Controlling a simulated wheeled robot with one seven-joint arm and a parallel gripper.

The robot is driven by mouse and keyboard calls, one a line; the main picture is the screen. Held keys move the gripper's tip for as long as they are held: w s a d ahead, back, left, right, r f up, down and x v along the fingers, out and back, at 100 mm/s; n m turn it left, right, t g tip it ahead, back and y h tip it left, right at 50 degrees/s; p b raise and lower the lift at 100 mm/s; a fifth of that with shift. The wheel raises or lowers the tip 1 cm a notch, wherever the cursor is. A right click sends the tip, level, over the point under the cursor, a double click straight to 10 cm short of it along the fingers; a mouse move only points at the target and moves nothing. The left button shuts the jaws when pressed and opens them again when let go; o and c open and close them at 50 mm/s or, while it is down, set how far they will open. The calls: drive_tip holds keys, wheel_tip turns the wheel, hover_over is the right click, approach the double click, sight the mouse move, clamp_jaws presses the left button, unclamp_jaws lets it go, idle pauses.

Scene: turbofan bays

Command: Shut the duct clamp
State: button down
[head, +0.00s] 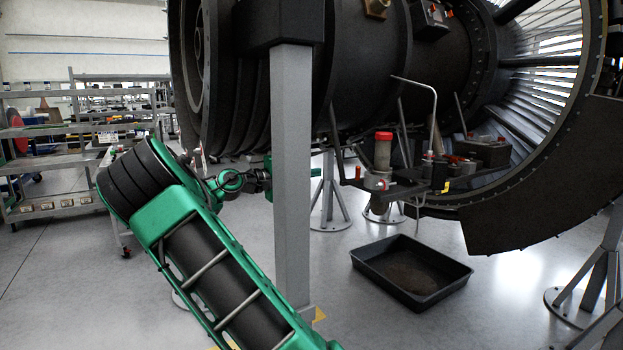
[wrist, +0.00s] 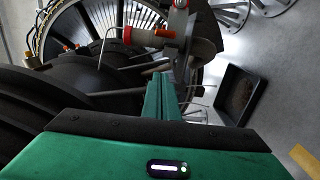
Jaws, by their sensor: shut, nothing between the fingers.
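My gripper (wrist: 160,80) shows in the wrist view as two green fingers held together, empty, pointing up the picture. Just beyond the fingertips is a light grey metal lever-like part (wrist: 178,35) with a red top, beside a grey cylinder. It may belong to the duct clamp, but I cannot tell for certain, nor whether the clamp is open. I cannot tell whether the fingers touch it.
The grey post (head: 292,170) stands close in front of my wrist. The dark engine (head: 360,60) fills the top. A red-capped canister (head: 383,152) stands under it; a black tray (head: 411,272) lies on the floor. Shelving (head: 60,165) is at the left.

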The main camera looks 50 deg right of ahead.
sight(369, 178)
drive_tip(key=s+d, duration=0.6)
drive_tip(key=d, duration=0.1)
drive_tip(key=shift+s+d, duration=0.25)
drive_tip(key=shift+s, duration=0.15)
drive_tip(key=shift+s+a, duration=0.2)
drive_tip(key=shift+s, duration=0.5)
